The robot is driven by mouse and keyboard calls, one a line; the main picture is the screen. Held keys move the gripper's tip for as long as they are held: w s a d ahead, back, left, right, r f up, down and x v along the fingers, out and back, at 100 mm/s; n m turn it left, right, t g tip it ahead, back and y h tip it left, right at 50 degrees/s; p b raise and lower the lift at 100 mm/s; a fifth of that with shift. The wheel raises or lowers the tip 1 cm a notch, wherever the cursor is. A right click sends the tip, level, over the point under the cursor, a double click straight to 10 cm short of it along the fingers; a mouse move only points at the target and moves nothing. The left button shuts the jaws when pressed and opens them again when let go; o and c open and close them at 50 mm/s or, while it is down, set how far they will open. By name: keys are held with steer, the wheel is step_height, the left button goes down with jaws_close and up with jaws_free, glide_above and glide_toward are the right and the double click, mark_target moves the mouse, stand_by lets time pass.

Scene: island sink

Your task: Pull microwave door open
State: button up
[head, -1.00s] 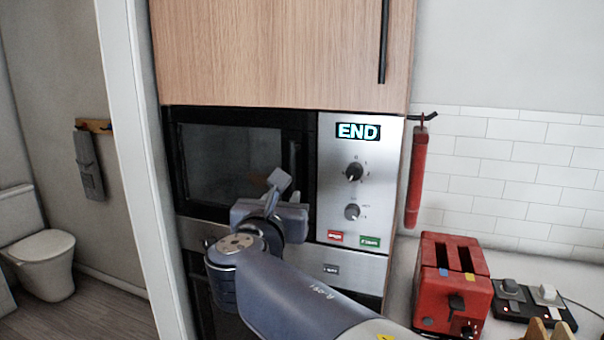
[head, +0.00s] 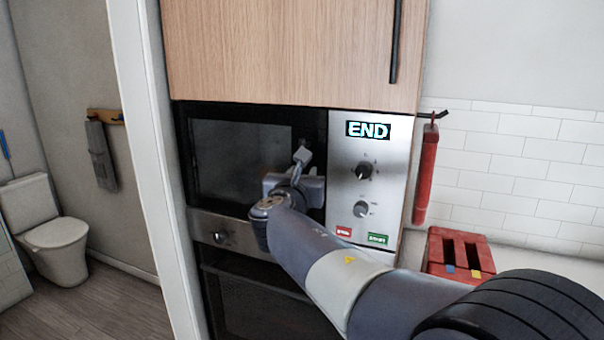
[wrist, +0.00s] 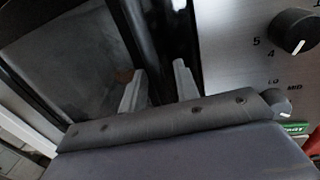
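The microwave door (head: 235,160), with its dark glass window, sits flush in the microwave front and looks shut. The dark vertical handle at the door's right edge (head: 297,130) is partly hidden by my gripper. My gripper (head: 303,158) is in front of the handle's lower part, left of the control panel. In the wrist view, the two pale fingers of my gripper (wrist: 159,75) are apart and point at the dark handle strip (wrist: 148,35). The strip runs down toward the gap between them. I cannot tell whether either finger touches it.
The steel control panel (head: 345,185) with knobs and an "END" display is right of the door. A white door frame (head: 150,170) stands left; a red toaster (head: 458,255) is on the right counter.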

steer(key=shift+c, duration=0.3)
jaws_close()
steer(key=shift+s, duration=0.1)
